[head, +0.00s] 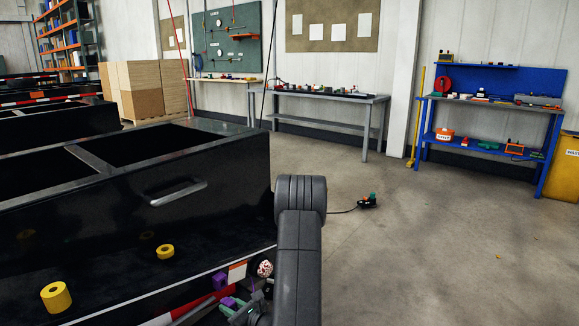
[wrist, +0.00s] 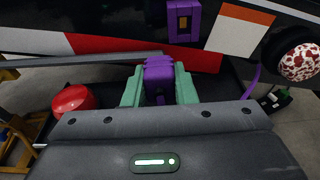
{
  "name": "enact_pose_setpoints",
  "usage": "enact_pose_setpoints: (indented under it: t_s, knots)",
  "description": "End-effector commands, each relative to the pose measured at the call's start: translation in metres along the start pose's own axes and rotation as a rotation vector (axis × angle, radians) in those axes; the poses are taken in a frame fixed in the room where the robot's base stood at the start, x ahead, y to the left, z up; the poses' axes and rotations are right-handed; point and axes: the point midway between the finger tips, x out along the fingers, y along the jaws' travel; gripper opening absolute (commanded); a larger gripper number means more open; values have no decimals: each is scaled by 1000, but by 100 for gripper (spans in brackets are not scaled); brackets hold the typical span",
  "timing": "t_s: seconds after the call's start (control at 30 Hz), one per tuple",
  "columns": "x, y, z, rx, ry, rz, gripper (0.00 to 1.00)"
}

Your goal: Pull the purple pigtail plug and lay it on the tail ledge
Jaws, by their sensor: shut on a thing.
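My gripper (wrist: 158,88) has green fingers shut on the purple plug (wrist: 158,72). In the head view the gripper (head: 240,310) is low, behind my arm, with a bit of the purple plug (head: 228,302) showing. A purple socket (wrist: 184,20) with an orange-yellow face is on the trailer's striped rear; it also shows in the head view (head: 220,281). The plug appears apart from and below it. A purple cable (wrist: 252,80) hangs at right. The black tail ledge (head: 110,285) appears at lower left in the head view.
Two yellow rolls (head: 56,297) (head: 165,251) stand on the black ledge, with bare room between them. A red-speckled white ball (head: 265,268) is right of the socket. A red round object (wrist: 72,100) is left of my gripper.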

Motion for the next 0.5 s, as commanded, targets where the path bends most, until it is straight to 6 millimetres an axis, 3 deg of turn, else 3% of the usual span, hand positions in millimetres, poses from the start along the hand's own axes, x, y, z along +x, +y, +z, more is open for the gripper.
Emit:
enact_pose_setpoints:
  t_s: [0.2,0.3,0.5]
  knots:
    - [25,31,-14,-2,164,5,0]
    - [28,28,-34,1,166,-1,0]
    - [30,28,-45,0,165,-1,0]
